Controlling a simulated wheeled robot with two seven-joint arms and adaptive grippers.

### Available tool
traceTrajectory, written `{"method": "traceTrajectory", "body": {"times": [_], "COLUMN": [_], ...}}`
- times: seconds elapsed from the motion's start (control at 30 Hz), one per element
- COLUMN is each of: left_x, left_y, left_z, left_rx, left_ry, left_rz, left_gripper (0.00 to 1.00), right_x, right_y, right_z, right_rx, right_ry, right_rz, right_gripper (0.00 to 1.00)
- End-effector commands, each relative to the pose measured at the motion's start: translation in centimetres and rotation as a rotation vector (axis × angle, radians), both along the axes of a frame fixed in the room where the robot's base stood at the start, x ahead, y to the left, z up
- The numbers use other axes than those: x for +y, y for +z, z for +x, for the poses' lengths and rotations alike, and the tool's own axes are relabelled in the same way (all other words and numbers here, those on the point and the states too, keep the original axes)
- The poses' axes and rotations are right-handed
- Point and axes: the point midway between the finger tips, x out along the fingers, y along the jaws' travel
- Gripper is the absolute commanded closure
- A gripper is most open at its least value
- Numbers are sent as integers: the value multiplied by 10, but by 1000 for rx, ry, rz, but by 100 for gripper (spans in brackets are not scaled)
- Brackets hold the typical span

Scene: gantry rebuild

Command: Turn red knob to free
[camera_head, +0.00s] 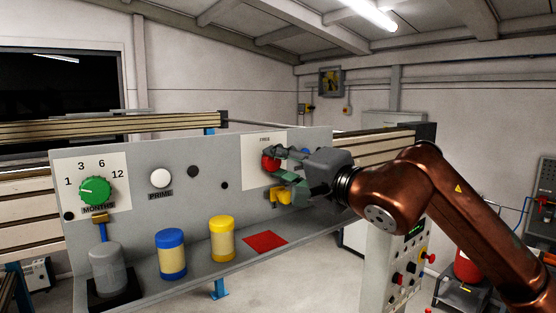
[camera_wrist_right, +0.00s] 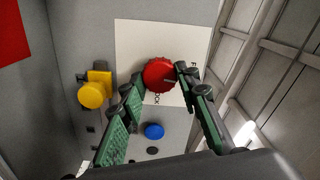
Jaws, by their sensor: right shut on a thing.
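The red knob (camera_head: 268,162) sits on a white plate (camera_head: 255,150) marked FREE at the top, towards the right of the grey panel. My right gripper (camera_head: 274,164) reaches it from the right and partly covers it. In the right wrist view, the knob (camera_wrist_right: 159,75) lies between the green-padded fingers (camera_wrist_right: 160,77), which are shut on its sides. A pale line on its face runs rightward, towards lettering partly hidden by a finger. Lettering below the knob is partly covered. My left gripper is not in view.
A yellow fitting (camera_head: 281,195) sits just below the knob, and a blue button (camera_wrist_right: 154,131) beside it. The panel also carries a green dial (camera_head: 95,191) and white button (camera_head: 160,178). Yellow-and-blue jars (camera_head: 171,254) and a red square (camera_head: 265,241) are on the ledge.

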Motion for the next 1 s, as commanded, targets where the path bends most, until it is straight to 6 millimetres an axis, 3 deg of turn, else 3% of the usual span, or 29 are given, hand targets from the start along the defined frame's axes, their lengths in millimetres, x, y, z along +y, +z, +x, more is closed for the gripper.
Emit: {"method": "traceTrajectory", "body": {"times": [0.3,0.83,0.87,1.0], "left_x": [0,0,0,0], "left_y": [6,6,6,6], "left_z": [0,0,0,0], "left_rx": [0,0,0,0], "left_ry": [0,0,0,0], "left_rz": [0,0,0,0], "left_gripper": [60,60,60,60], "right_x": [2,2,2,2], "right_y": [-2,-4,-4,-3], "right_z": [-1,0,0,0], "right_rx": [-64,-74,-74,-74], "right_ry": [3,3,3,3], "right_rz": [-95,-115,-115,-113], "right_gripper": [94,94,69,59]}}
